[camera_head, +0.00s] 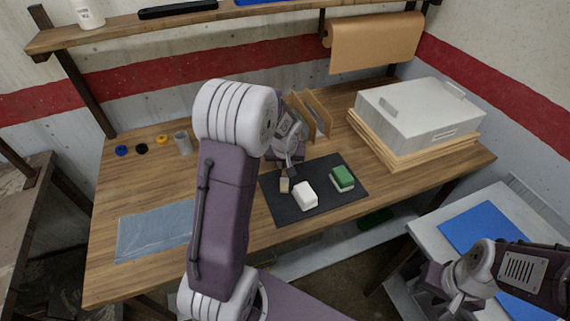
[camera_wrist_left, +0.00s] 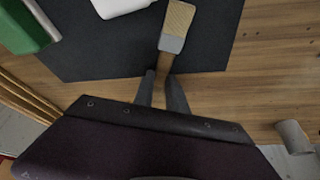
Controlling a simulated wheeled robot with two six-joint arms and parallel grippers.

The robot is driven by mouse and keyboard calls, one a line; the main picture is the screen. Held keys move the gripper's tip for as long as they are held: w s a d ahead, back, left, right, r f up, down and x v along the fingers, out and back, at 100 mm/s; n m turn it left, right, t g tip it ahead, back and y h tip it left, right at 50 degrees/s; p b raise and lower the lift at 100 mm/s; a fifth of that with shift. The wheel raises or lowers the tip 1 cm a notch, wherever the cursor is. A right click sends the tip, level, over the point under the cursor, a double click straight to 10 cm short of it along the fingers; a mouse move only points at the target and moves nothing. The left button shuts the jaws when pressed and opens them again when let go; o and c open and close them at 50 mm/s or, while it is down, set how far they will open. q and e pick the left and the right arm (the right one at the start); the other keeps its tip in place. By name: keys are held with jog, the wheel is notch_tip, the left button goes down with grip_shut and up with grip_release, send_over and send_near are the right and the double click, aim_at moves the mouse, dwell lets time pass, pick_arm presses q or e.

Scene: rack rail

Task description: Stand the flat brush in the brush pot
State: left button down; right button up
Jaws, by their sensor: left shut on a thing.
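The flat brush (camera_wrist_left: 176,30), with tan bristles, a metal ferrule and a brown handle, is held between the fingers of my left gripper (camera_wrist_left: 161,92). In the head view, the brush's bristle end (camera_head: 284,185) shows over the dark mat, below my left gripper (camera_head: 287,168). The brush pot (camera_head: 182,143) is a grey cylinder standing on the bench to the left of my left arm. It also shows at the right edge of the left wrist view (camera_wrist_left: 292,137). My right gripper (camera_head: 452,297) is at the lower right, over the side table; its fingertips are unclear.
The dark mat (camera_head: 275,208) bears a white block (camera_head: 305,195) and a green-topped block (camera_head: 342,178). A wooden divider rack (camera_head: 318,110) stands behind. A grey box (camera_head: 418,112) sits on boards at right. Small coloured lids and a translucent sheet (camera_head: 153,231) lie at left.

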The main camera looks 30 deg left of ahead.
aim_at(285, 179)
pick_arm(q)
jog(key=shift+f, duration=0.1)
jog(key=c, duration=1.3)
grip_release()
jog(key=shift+c, duration=0.2)
jog(key=p+v, duration=0.2)
jog(key=v, duration=1)
jog(key=s+d+f+m, duration=0.1)
jog(key=s+d+f, duration=0.1)
jog(key=s+d+f+m+g+h, duration=0.1)
jog(key=s+d+f, duration=0.1)
jog(key=s, duration=0.1)
jog(key=s+d+f+m, duration=0.1)
jog(key=s+d+f, duration=0.1)
jog(key=s, duration=0.1)
jog(key=shift+s+d+f+g+h+b, duration=0.15)
jog(key=shift+s+d+g+h+b, duration=0.05)
jog(key=shift+d+g+h+b, duration=0.1)
jog(key=s+d+f, duration=0.1)
jog(key=s, duration=0.1)
jog(key=s+d+f+m, duration=0.1)
jog(key=s, duration=0.2)
jog(key=s+d+f+m+g, duration=0.1)
jog(key=s, duration=0.1)
jog(key=shift+s+f+h, duration=0.15)
jog(key=shift+f+h, duration=0.05)
jog(key=shift+h, duration=0.1)
